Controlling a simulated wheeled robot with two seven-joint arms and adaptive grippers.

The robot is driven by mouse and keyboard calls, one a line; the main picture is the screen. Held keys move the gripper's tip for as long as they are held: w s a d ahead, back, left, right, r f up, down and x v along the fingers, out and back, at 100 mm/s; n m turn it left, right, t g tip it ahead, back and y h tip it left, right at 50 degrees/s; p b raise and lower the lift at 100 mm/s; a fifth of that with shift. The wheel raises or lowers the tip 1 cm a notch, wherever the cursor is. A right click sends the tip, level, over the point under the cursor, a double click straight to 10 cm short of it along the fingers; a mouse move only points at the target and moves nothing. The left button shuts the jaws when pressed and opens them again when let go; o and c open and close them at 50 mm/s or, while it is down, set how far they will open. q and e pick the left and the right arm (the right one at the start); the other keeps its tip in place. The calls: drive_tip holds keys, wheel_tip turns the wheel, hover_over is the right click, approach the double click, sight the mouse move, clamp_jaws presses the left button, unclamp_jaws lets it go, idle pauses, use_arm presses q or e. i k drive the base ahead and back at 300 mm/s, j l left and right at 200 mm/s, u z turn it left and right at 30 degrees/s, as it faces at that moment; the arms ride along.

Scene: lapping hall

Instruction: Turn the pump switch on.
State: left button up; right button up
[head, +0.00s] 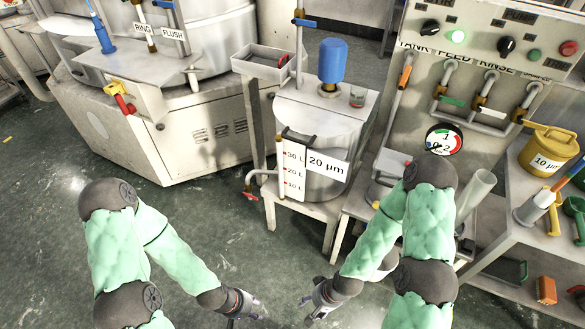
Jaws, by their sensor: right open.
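The control panel (480,72) is at the upper right in the head view. A black rotary knob (506,46) sits under a small label that looks like PUMP, though it is hard to read. Which way the knobs point is too small to tell. My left gripper (262,309) is low at bottom centre, far from the panel; its jaw opening is unclear. My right gripper (307,307) is close beside it, open and empty, also far from the panel.
A green button (534,55) and a red button (568,47) are right of the knobs. Valve levers (481,100) and a pressure gauge (444,140) are below. A tank (320,120) with a blue motor (332,60) stands left of the panel. A shelf (497,215) with a yellow pot (548,150) is at right.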

sight(506, 45)
drive_tip(key=z, duration=1.35)
